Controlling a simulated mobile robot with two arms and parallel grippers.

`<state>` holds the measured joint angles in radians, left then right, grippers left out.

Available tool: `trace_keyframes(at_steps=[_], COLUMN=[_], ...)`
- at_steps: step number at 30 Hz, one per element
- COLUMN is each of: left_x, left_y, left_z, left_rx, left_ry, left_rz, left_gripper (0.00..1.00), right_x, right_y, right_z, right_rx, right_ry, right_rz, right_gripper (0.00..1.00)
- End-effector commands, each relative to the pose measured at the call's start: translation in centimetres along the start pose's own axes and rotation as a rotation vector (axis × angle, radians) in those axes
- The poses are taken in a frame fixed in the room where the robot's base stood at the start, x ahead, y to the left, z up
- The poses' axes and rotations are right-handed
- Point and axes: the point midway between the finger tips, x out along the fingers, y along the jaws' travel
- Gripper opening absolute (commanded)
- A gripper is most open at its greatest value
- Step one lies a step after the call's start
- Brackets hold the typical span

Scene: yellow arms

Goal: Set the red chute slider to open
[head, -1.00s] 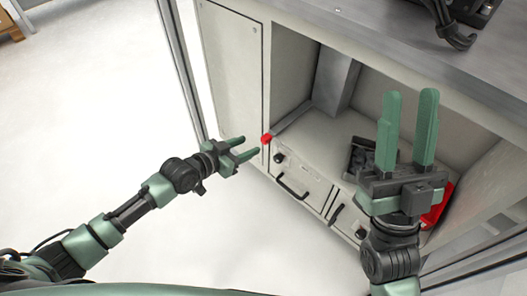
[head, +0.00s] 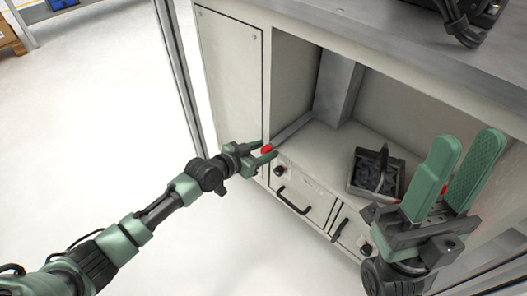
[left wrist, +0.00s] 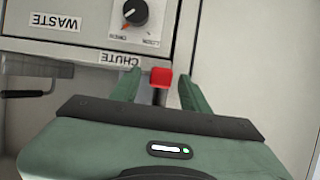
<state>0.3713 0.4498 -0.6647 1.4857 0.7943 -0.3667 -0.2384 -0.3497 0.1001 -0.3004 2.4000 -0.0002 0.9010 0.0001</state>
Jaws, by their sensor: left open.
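The red chute slider (head: 266,149) is a small red block at the front left corner of the cabinet's open bay. In the left wrist view the red slider (left wrist: 161,77) sits on a dark stem, beside a label reading CHUTE (left wrist: 119,60). My left gripper (head: 274,151) is open, with its green fingers on either side of the slider. In the left wrist view gaps show between the slider and both fingers (left wrist: 158,88). My right gripper (head: 467,152) is open and raised before the bay's right side, with nothing between its fingers.
A dark knob (left wrist: 136,12) with an orange pointer is near the slider, and a WASTE label (left wrist: 55,22) is beside it. Drawers with black handles (head: 292,201) are below the bay. A dark bin (head: 376,170) stands inside. Open floor (head: 110,120) lies left.

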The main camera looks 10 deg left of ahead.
Motion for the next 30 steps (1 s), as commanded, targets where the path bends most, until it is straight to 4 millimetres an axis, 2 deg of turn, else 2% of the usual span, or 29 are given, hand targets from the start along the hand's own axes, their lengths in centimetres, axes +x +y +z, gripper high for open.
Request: trace_keyframes(at_steps=[3, 4, 6, 9, 30], left_x=[-0.02, -0.02, -0.03, -0.04, -0.05], left_y=[0.01, 0.01, 0.01, 0.01, -0.01], left_z=[-0.03, -0.03, -0.03, -0.02, -0.01], left_rx=[0.0, 0.0, 0.0, 0.0, 0.001], left_ry=[0.0, 0.0, 0.0, 0.0, 0.0], left_rz=[0.0, 0.0, 0.0, 0.0, 0.0], left_gripper=[0.45, 0.43, 0.23, 0.0, 0.0], right_x=[0.03, 0.03, 0.03, 0.03, 0.01], right_y=[0.0, 0.0, -0.01, -0.01, 0.0], right_z=[0.01, 0.01, 0.01, 0.02, 0.03], right_rx=[0.0, 0.0, 0.0, 0.0, 0.0], right_ry=[-0.001, -0.001, -0.001, -0.001, -0.002], right_rz=[0.0, 0.0, 0.0, 0.0, 0.0], right_gripper=[0.36, 0.36, 0.36, 0.36, 0.36])
